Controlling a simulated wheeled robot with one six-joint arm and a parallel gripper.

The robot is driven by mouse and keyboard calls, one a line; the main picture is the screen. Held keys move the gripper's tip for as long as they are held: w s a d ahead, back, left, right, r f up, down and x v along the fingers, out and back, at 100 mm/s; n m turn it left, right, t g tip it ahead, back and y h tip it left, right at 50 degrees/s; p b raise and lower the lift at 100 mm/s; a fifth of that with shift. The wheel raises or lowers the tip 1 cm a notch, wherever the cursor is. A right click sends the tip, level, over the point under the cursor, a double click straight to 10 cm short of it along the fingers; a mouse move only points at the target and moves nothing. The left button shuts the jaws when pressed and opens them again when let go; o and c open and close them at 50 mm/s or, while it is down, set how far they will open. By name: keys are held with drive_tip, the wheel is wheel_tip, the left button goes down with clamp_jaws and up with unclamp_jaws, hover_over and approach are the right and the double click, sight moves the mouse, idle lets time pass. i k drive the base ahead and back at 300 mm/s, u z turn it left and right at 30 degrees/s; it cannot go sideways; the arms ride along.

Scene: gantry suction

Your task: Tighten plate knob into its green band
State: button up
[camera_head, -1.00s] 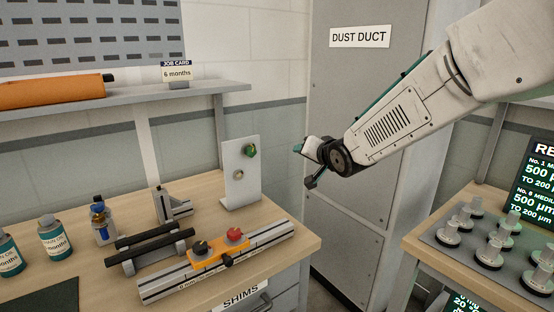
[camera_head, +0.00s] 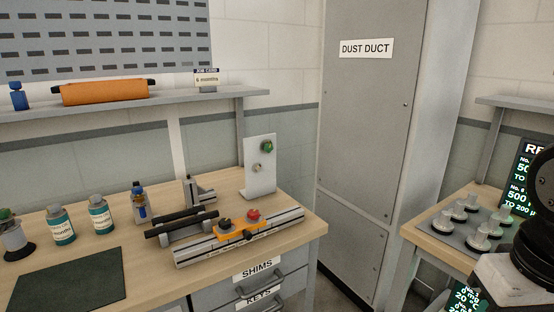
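A white upright plate (camera_head: 260,180) stands on the wooden bench near its back right corner. On its face sit a green knob (camera_head: 267,146) above and a small pale knob (camera_head: 258,168) below. An orange carriage plate (camera_head: 242,231) sits on a metal rail (camera_head: 195,252) in front, with a black knob (camera_head: 224,224) and a red knob (camera_head: 253,215) on top. No green band can be made out at this size. My gripper is not in view; only dark and white parts of my arm show at the right edge.
Left on the bench are teal-labelled bottles (camera_head: 100,215), a blue-capped bottle (camera_head: 140,205) and a dark mat (camera_head: 70,279). A shelf (camera_head: 120,110) runs above. A grey duct cabinet (camera_head: 370,150) stands behind. At right, a second bench holds a tray (camera_head: 435,222) of several pale knobs.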

sight(268, 147)
drive_tip(key=u, duration=0.3)
drive_tip(key=i, duration=0.9)
drive_tip(key=z, duration=0.25)
